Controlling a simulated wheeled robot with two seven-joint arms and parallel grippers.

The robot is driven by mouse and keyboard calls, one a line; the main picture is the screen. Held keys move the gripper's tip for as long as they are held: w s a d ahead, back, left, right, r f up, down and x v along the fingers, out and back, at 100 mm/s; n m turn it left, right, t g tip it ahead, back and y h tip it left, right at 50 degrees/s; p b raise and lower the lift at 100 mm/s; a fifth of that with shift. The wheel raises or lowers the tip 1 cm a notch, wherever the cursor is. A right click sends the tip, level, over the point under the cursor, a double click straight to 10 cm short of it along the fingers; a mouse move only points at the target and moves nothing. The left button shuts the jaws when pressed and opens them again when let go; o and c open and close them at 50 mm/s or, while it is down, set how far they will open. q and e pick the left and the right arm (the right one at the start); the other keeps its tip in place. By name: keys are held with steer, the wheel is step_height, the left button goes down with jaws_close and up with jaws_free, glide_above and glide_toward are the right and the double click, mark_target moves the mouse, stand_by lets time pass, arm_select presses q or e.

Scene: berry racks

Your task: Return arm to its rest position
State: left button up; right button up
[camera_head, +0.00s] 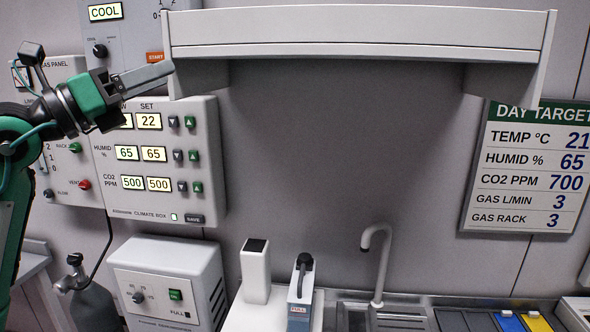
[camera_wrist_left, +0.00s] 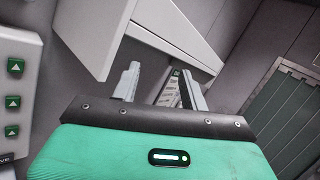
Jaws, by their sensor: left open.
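My left arm comes in from the left in the head view, and its green and black gripper (camera_head: 150,76) is raised in front of the wall panels. A finger points right and reaches the left end of the white overhead shelf; I cannot tell whether they touch. In the left wrist view the gripper (camera_wrist_left: 160,88) has its two grey fingers apart with nothing between them, so it is open and empty. The white shelf (camera_wrist_left: 125,30) is close above and beyond the fingers there. My right gripper is not in view.
The overhead shelf (camera_head: 360,52) spans the upper wall. The climate box panel (camera_head: 205,165) is just below my gripper. A DAY TARGET board (camera_head: 520,165) hangs right. Below are a white dosing unit (camera_head: 170,280), a tap (camera_head: 378,265) and a counter. The middle wall area is clear.

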arm_select(q)
steer(key=s+a+f+m+t+y, duration=0.1)
steer(key=a+f+m+y, duration=0.2)
steer(key=f+m+y, duration=0.7)
steer(key=s+a+f+m+t+y, duration=0.1)
steer(key=a+f+m+t+y, duration=0.2)
steer(key=f+m, duration=1.25)
steer(key=s+a+f+m+y, duration=0.1)
steer(key=a+f+m+y, duration=0.2)
steer(key=f+m+y, duration=1)
steer(key=s+d+f+n+g+h, duration=0.1)
steer(key=s+f+n+g+h, duration=0.3)
steer(key=f, duration=0.6)
steer(key=s+d+f+n+g+h, duration=0.1)
steer(key=s+f+n+g+h, duration=0.2)
steer(key=s+f, duration=0.5)
steer(key=s+d+f+g+h, duration=0.1)
steer(key=s+d+f+g, duration=0.1)
steer(key=s+f+g, duration=0.35)
steer(key=s+d+f+g+h, duration=0.25)
steer(key=s+f, duration=0.35)
steer(key=s, duration=0.3)
step_height(320, 180, down, 32)
steer(key=f, duration=0.1)
steer(key=s+a+f+g, duration=0.1)
steer(key=s+a+f, duration=0.2)
steer(key=s+f, duration=1.4)
steer(key=shift+s+f+g+y, duration=0.4)
steer(key=shift+s+y, duration=0.05)
steer(key=shift+s, duration=0.75)
